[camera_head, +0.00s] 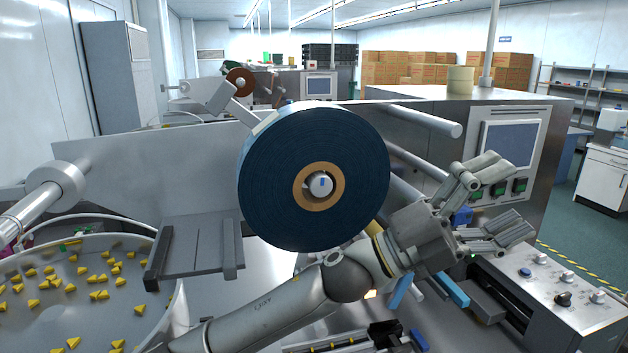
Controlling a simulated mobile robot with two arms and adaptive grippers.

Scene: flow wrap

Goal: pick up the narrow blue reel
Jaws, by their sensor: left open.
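A large dark blue reel (272,178) with a tan cardboard core sits upright on a metal spindle in the middle of the head view. It is the only blue reel I can clearly make out; its width is hard to judge from this angle. My left gripper (511,194) is to the right of the reel and apart from it. Its fingers are spread and empty, pointing right, in front of the machine's control panel. My left arm crosses below the reel and hides part of the machine bed. My right gripper is not visible.
A metal bowl (50,318) with yellow pieces stands at lower left. A screen panel (512,143) with green buttons is behind my left gripper, and a knob console (575,300) is at lower right. A bare roller (420,120) juts out right of the reel. A pale roll (460,80) stands on the cabinet top.

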